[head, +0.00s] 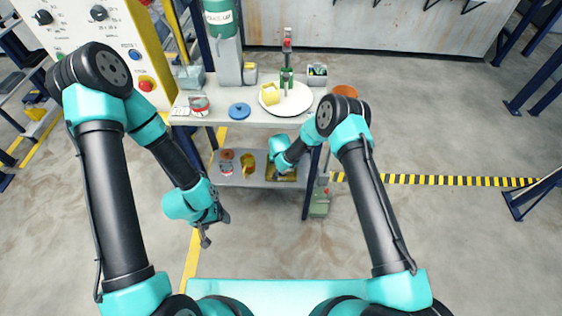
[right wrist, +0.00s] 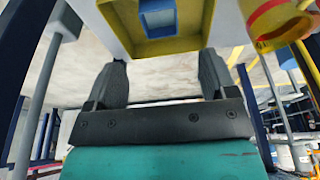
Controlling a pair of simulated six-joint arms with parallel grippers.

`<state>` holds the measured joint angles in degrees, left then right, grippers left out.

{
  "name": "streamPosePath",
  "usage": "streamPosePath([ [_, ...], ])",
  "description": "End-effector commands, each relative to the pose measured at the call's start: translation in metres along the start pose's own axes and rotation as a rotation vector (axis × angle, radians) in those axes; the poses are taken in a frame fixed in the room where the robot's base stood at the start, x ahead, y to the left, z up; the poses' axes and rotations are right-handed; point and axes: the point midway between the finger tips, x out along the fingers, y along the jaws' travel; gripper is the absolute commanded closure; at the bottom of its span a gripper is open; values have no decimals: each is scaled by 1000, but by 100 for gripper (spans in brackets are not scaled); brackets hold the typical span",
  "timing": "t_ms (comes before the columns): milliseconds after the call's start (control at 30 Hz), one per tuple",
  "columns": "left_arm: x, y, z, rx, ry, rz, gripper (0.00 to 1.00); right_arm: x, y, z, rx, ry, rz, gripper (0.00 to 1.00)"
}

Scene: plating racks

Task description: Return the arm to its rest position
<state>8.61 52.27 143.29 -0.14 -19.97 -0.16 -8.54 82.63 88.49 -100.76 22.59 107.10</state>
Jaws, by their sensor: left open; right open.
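My left gripper (head: 208,230) hangs open and empty in the air left of the shelf unit, above the floor. My right arm reaches in over the lower shelf, with its gripper end (head: 276,160) under the upper shelf's front edge; its fingers are hard to make out there. In the right wrist view the right gripper (right wrist: 163,62) has its two dark fingers well apart.
The upper shelf (head: 240,122) carries a white round plate (head: 297,104), a blue lid (head: 239,110) and a red-and-white tin (head: 199,105). The lower shelf (head: 235,181) holds a yellow piece (head: 247,163) and a tin. A control cabinet (head: 150,50) stands left.

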Motion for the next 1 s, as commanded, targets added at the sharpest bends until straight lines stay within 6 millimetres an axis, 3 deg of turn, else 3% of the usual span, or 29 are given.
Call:
streamPosePath([
  [733, 0, 0, 0, 0, 0, 0, 22, -2, 1, 2, -3, -5, -1, 22],
  [867, 0, 0, 0, 0, 0, 0, 22, -3, 6, 16, -41, -44, -15, 22],
  [1000, 0, 0, 0, 0, 0, 0, 22, -10, 22, 53, -131, -143, -59, 22],
])
